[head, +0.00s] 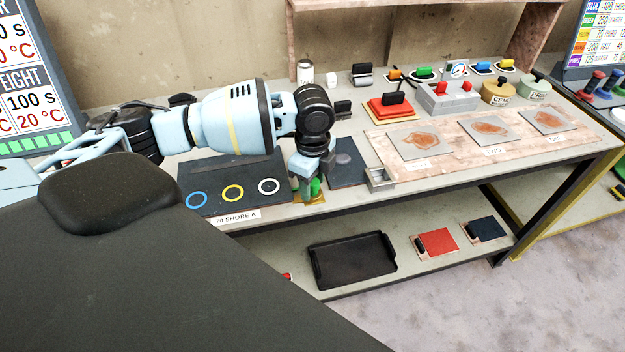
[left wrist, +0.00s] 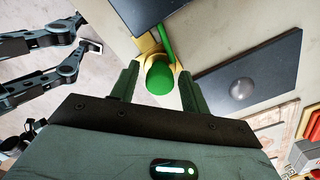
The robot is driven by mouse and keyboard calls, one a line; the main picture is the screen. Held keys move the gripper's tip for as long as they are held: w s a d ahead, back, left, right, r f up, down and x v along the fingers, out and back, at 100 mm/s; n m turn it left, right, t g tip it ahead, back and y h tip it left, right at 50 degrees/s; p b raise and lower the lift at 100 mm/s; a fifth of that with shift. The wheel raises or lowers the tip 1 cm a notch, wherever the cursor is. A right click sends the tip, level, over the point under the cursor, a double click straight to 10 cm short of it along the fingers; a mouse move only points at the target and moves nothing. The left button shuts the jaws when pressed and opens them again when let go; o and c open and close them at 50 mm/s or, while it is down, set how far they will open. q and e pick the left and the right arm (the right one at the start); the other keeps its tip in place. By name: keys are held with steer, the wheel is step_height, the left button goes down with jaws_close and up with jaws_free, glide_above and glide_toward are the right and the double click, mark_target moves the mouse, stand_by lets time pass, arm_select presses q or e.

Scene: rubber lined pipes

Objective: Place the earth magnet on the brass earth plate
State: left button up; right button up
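A green, round-topped piece (left wrist: 160,78), which I take to be the earth magnet, sits at the brass earth plate (left wrist: 182,64), with a green strip running up from it. In the head view the green piece (head: 316,187) and the brass plate (head: 316,199) show at the bench's front edge. My left gripper (head: 308,186) points down over them. In the left wrist view its two fingers (left wrist: 156,72) stand on either side of the green piece, with a gap on each side. The underside of the green piece is hidden, so I cannot tell whether it lies flat on the plate.
A dark mat with coloured rings (head: 190,205) lies left of the gripper. A dark plate (head: 348,172) and a small metal tray (head: 380,182) lie to its right. A black tray (head: 352,266) is on the lower shelf. The bench's front edge runs close to the gripper.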

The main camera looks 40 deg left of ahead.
arm_select(q)
steer(key=shift+r, duration=0.1)
step_height(320, 180, up, 12)
steer(key=shift+r+p, duration=0.1)
steer(key=shift+p, duration=0.4)
stand_by(0.4)
steer(key=s+d+f+n+t+h, duration=0.2)
steer(key=s+d+f+n+h, duration=0.15)
steer(key=d+f, duration=0.7)
steer(key=s+d+f+n+t+h, duration=0.2)
steer(key=s+d+f, duration=0.35)
steer(key=f, duration=0.85)
steer(key=s+a+f+n+t+y, duration=0.1)
steer(key=s+a+f+n, duration=0.1)
steer(key=s, duration=0.5)
steer(key=s+a+f+n+t+y, duration=0.1)
steer(key=s+a+f+n+t, duration=0.1)
steer(key=s+f+n, duration=0.2)
steer(key=s+a+f+n+t+y, duration=0.1)
steer(key=s+a+f+n, duration=0.1)
steer(key=s, duration=0.9)
steer(key=shift+a+f+n+y, duration=0.15)
steer(key=shift+f+n+y, duration=0.1)
steer(key=shift+f+n, duration=0.5)
steer(key=shift+r, duration=0.1)
